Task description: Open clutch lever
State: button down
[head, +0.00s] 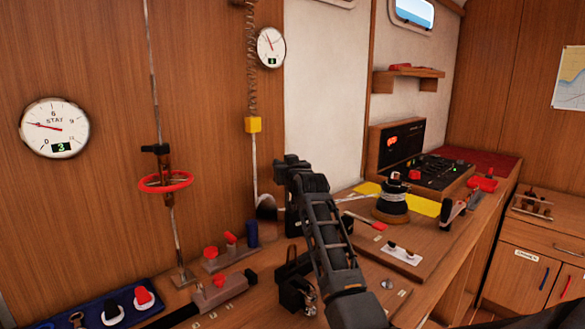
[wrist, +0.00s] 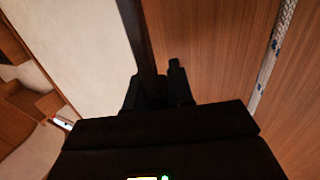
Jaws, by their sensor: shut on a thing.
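My gripper (wrist: 160,90) is shut on a long dark bar (wrist: 143,40) in the wrist view. The bar is probably the clutch lever, but its base is hidden by my gripper. In the head view my arm covers the fingertips and what they hold. My wrist stands over the bench, in front of the corner of the wood and white walls.
A black winch (head: 392,200) stands right of my arm, near a yellow strip (head: 425,206). A blue tray (head: 85,314) lies front left. A speckled rope (wrist: 275,55) runs along the wood wall.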

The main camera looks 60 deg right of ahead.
jog(key=shift+w+a+f+n+b, duration=0.2)
jog(key=shift+w+a+n, duration=0.25)
jog(key=shift+a+n, duration=0.2)
jog(key=shift+w+a+f+n+b, duration=0.15)
jog(key=shift+w+a+n, duration=0.35)
jog(key=shift+n, duration=0.25)
jog(key=shift+a+f, duration=0.1)
jog(key=c, duration=1.1)
grip_release()
jog(key=shift+s, duration=0.1)
jog(key=v, duration=0.7)
jog(key=shift+s+a+b, duration=0.2)
jog(key=shift+s+b, duration=0.05)
jog(key=shift+b, duration=0.15)
